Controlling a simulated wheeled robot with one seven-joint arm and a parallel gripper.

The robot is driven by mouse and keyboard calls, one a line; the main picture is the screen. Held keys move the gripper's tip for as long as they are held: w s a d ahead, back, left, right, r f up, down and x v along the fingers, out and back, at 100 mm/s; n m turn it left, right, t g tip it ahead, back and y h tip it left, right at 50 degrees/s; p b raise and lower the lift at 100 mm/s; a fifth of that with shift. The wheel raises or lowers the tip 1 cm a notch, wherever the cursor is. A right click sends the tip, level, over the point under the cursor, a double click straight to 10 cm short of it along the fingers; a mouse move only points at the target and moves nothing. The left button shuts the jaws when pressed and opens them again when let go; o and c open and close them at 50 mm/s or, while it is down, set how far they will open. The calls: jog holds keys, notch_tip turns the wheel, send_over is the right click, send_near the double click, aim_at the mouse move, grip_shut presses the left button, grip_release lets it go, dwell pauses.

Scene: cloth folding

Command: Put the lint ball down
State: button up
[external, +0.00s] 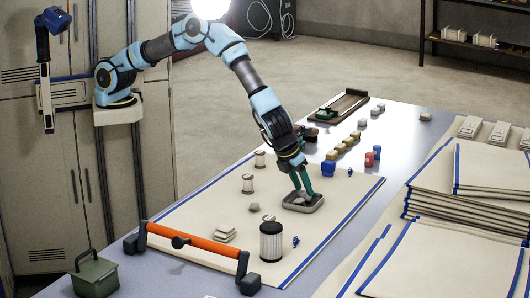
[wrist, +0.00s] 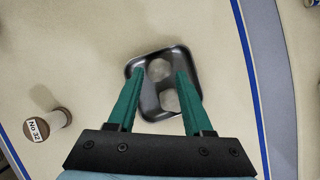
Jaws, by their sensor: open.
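A small dark metal tray (external: 318,204) lies on the cream cloth under my gripper (external: 303,190). In the wrist view the tray (wrist: 178,54) holds two pale, fuzzy lint balls. One lint ball (wrist: 159,69) lies towards the far side and the other lint ball (wrist: 169,101) nearer, close to the right finger. My gripper (wrist: 161,78) is open, its green fingers pointing down over the tray with a gap between them. The balls show between the fingers in the picture; I cannot tell whether a finger touches either. In the external view the fingers partly hide the tray's contents.
White spools (external: 247,184) stand left of the tray; one spool (wrist: 47,126) shows in the wrist view. A small grey lump (external: 254,207) lies on the cloth.

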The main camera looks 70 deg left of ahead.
jog(key=b+v, duration=0.1)
jog(key=v, duration=0.9)
jog(key=s+a+r+n+g, duration=0.1)
jog(key=a+r+n, duration=0.1)
jog(key=a+n, duration=0.9)
jog(key=s+a+r+n+g, duration=0.15)
jog(key=a+n, duration=0.25)
jog(key=a, duration=1.3)
jog(key=s+a+n+h, duration=0.2)
jog(key=s+a+n, duration=1)
jog(key=a+n, duration=0.3)
jog(key=shift+a+r+n, duration=0.2)
jog(key=shift+a+n, duration=0.1)
jog(key=shift+a, duration=0.7)
jog(key=shift+g, duration=0.25)
notch_tip(320, 180, up, 2)
jog(key=shift+r+p, duration=0.15)
jog(key=shift+p, duration=0.9)
